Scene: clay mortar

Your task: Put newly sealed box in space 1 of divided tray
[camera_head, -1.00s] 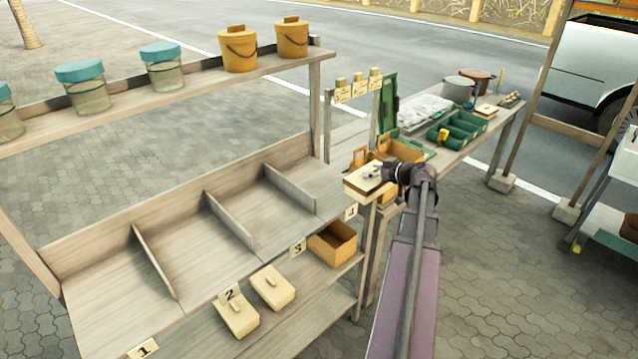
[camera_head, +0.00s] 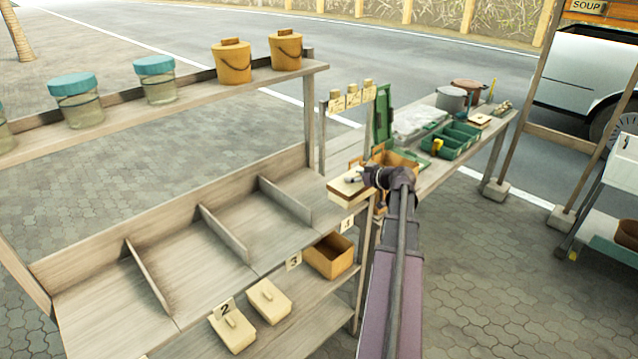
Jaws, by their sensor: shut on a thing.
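My wrist hides the box's right side. The divided tray (camera_head: 212,240) is a long grey wooden shelf tray at left, with upright dividers making several bays. The bays look empty. Label 1 is not in view; the leftmost bay (camera_head: 105,300) is partly cut off.
Two cream lidded boxes (camera_head: 268,301) and an open orange box (camera_head: 330,256) stand on the lower shelf. Jars (camera_head: 154,80) and orange buckets (camera_head: 232,62) line the upper shelf. A workbench (camera_head: 440,160) with green trays stands behind my gripper.

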